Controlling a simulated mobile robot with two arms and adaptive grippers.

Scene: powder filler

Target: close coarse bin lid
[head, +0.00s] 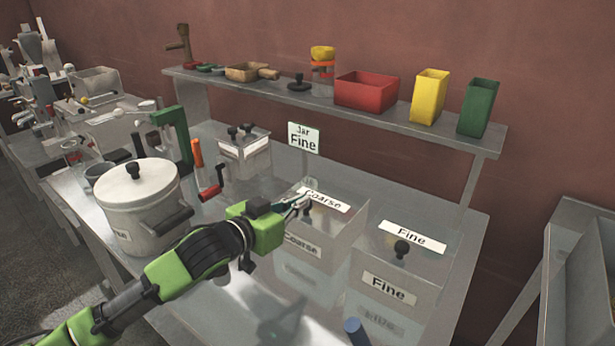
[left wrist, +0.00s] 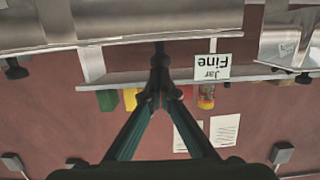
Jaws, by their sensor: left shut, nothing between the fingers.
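The coarse bin (head: 312,262) is a grey box with a "Coarse" label on its front, on the metal table in the head view. Its lid (head: 348,212) carries another "Coarse" label and appears to lie flat over the bin. I cannot tell whether it is fully seated, as my left gripper covers part of its near left side. My left gripper (head: 302,201) is at the lid's left part, close to the knob; contact is unclear. The left wrist view shows its fingers (left wrist: 160,62) together and empty. My right gripper is not in view.
The fine bin (head: 388,308) stands right of the coarse bin, its lid down. A large white pot (head: 135,215) stands left, near my left arm. A smaller lidded container (head: 243,160) and a "Jar Fine" sign (head: 304,138) are behind. A shelf (head: 400,125) runs above the table's back.

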